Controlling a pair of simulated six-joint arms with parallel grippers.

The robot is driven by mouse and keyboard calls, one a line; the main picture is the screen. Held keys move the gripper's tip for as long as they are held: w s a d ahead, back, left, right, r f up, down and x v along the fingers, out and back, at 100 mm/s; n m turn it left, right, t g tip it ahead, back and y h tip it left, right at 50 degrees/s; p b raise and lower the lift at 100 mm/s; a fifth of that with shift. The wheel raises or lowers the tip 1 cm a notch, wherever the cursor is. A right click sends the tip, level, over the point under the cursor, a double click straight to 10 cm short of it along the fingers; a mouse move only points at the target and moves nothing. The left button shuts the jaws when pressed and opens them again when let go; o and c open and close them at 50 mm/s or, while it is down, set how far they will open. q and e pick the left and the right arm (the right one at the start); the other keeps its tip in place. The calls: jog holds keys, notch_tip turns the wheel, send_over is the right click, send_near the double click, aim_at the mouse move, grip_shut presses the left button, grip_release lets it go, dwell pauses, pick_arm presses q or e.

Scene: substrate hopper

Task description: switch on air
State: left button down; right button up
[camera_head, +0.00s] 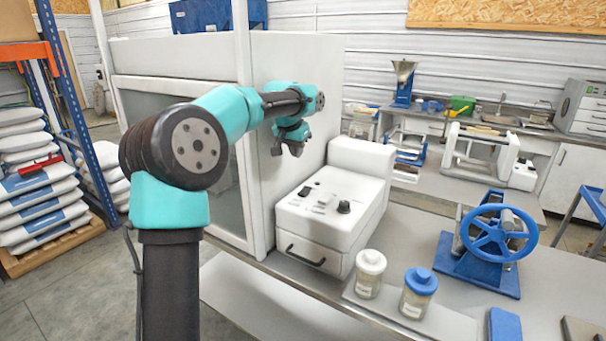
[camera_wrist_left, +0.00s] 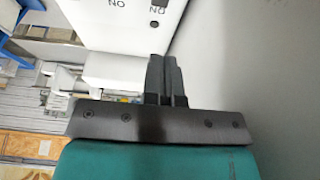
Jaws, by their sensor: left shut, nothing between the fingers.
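The white control box (camera_head: 333,205) stands on the bench to the right of the tall white cabinet. In the head view its sloped top carries small dark switches (camera_head: 305,191) and a black round knob (camera_head: 344,207); which switch is for air cannot be read. My left gripper (camera_head: 287,148) is above and behind these controls, close to the cabinet's side wall, apart from the box. In the left wrist view the shut, empty fingers (camera_wrist_left: 165,65) point toward a white panel (camera_wrist_left: 112,28) with inverted "ON" labels and a dark switch (camera_wrist_left: 158,4). My right gripper is not in view.
The tall white cabinet (camera_head: 300,75) rises directly left of the box. Two jars, white-lidded (camera_head: 370,270) and blue-lidded (camera_head: 418,292), stand in front of the box. A blue handwheel device (camera_head: 490,240) is at right. Bare bench lies between box and handwheel.

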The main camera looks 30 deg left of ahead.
aim_at(305, 188)
pick_arm(q)
jog(key=x, duration=1.4)
dwell(0.4)
